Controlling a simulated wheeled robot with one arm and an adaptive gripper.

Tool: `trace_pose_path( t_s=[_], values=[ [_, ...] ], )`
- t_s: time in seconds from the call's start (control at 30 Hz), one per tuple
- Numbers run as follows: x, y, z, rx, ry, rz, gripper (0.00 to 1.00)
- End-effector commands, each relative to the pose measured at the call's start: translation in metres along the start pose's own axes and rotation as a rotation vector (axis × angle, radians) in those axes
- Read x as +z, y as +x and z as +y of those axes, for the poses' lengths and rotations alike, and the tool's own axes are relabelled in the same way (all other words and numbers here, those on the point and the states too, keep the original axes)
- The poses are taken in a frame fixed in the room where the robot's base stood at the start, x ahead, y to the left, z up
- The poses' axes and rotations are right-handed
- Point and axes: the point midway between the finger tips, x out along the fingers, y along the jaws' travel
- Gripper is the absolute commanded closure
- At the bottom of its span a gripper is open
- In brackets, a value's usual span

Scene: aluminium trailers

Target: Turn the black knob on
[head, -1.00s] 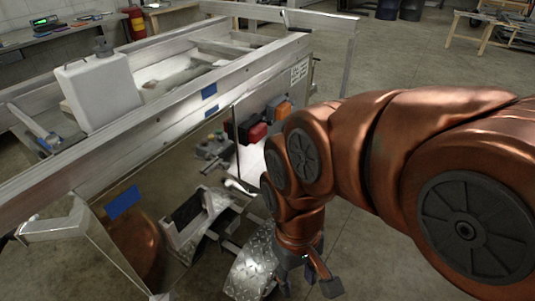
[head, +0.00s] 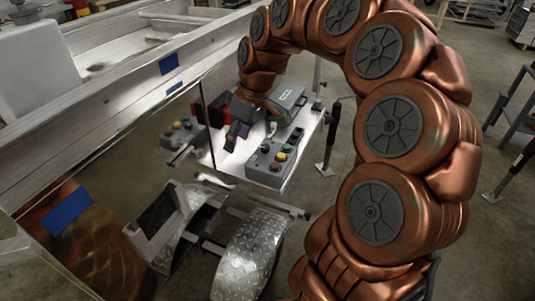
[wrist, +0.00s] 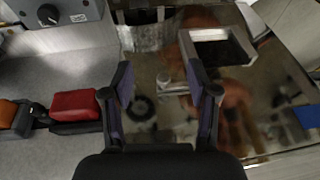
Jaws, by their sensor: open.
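The black knob (wrist: 48,14) is round and sits on a grey control box (wrist: 72,12), cut off at the top left of the wrist view. In the head view the grey control box (head: 258,176) carries several coloured buttons and stands on the metal shelf; the knob is too small there to read its setting. My gripper (head: 236,136) hangs over the shelf, behind and left of the box. In the wrist view my gripper (wrist: 160,92) has its two fingers wide apart with nothing between them, and the knob lies apart from them, up and left.
A red block (wrist: 75,105) and an orange block (wrist: 8,113) lie left of my fingers on the shelf. A grey case (head: 288,100) stands behind the control box. A reflective trailer panel (head: 110,195) borders the shelf's left. A diamond-plate fender (head: 247,255) is in front.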

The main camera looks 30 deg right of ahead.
Motion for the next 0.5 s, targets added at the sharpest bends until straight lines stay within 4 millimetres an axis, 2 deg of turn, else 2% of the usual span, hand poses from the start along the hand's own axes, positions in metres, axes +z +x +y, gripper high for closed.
trace_pose_path(
  t_s=[0.03, 0.1, 0.2, 0.3, 0.4, 0.5],
  values=[
    [0.002, 0.016, 0.028, 0.005, -0.001, 0.022, 0.41],
    [0.006, 0.025, 0.064, 0.021, -0.011, 0.052, 0.41],
    [0.016, 0.035, 0.11, 0.048, -0.02, 0.082, 0.41],
    [0.03, 0.044, 0.147, 0.074, -0.02, 0.097, 0.41],
    [0.041, 0.049, 0.169, 0.09, -0.021, 0.106, 0.41],
    [0.047, 0.052, 0.181, 0.1, -0.022, 0.107, 0.41]
  ],
)
